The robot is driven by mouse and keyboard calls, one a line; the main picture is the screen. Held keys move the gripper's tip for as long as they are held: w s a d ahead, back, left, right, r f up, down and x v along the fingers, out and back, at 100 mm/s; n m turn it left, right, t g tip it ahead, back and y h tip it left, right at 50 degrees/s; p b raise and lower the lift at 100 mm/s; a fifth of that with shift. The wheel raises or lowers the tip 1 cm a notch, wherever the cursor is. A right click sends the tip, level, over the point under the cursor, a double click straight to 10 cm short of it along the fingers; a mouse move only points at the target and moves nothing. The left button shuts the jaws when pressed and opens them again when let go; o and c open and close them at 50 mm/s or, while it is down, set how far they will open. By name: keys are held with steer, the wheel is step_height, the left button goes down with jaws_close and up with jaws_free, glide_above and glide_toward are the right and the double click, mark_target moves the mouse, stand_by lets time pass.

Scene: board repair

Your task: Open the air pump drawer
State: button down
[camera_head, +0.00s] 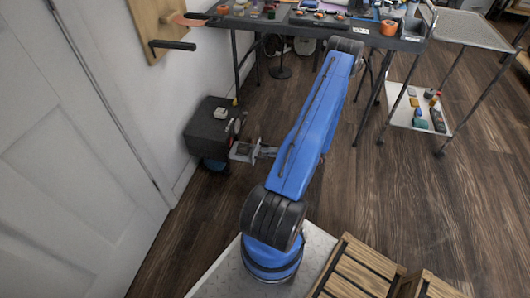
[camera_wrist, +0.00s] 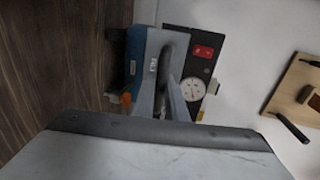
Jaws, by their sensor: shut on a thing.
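The air pump (camera_head: 207,128) is a dark box with a blue part low down, standing on the floor against the wall. My gripper (camera_head: 250,151) is at its right side, at about mid-height. In the wrist view my gripper (camera_wrist: 168,84) is shut on the dark drawer handle (camera_wrist: 165,50), which is partly hidden by the fingers. Behind it show the pump's black panel (camera_wrist: 213,72), a red switch (camera_wrist: 203,51), a round white gauge (camera_wrist: 192,90) and a blue part (camera_wrist: 136,45). I cannot tell how far the drawer is out.
A wall and a white door (camera_head: 75,150) stand close on the left. A wooden board with a black handle (camera_head: 172,45) hangs above the pump. A cluttered workbench (camera_head: 320,20) is behind, a cart (camera_head: 425,108) at the right, wooden crates (camera_head: 355,275) in front. The floor right of my arm is clear.

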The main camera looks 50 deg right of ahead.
steer(key=c, duration=1.8)
jaws_free()
steer(key=shift+o, duration=0.2)
steer(key=v, duration=1.7)
steer(key=shift+s, duration=0.2)
steer(key=shift+d, duration=0.1)
steer(key=shift+r, duration=0.1)
